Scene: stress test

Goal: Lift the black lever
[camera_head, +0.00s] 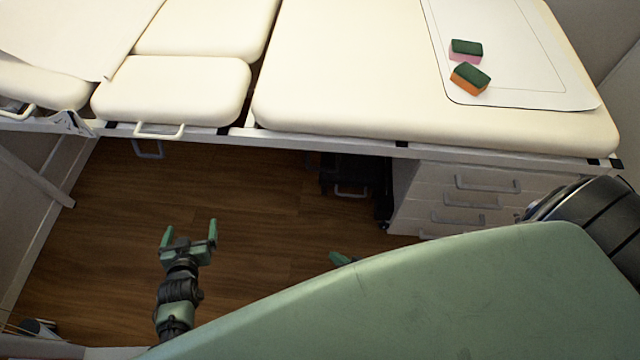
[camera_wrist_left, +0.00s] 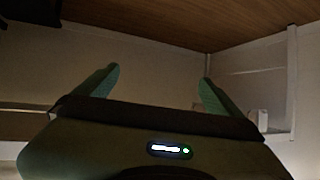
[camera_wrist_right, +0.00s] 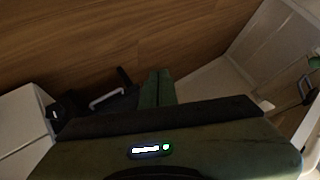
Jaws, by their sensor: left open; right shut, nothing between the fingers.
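I cannot make out the black lever for certain. Under the couch, a dark box (camera_head: 345,178) with a pale handle stands in shadow, with a narrow black upright part (camera_head: 383,208) at its right. In the right wrist view, a black piece (camera_wrist_right: 124,78) sticks up beside a pale handle. My left gripper (camera_head: 188,230) is open and empty above the floor, in front of the couch. My right gripper (camera_head: 343,258) is mostly hidden behind a green surface in the head view. In the right wrist view its fingers (camera_wrist_right: 157,88) are shut together with nothing between them.
The cream padded couch (camera_head: 330,85) spans the back. On its mat (camera_head: 520,60) lie a green-and-pink sponge (camera_head: 466,51) and a green-and-orange sponge (camera_head: 469,79). White drawers (camera_head: 450,192) stand below at right. The wooden floor (camera_head: 260,225) is clear at the middle left.

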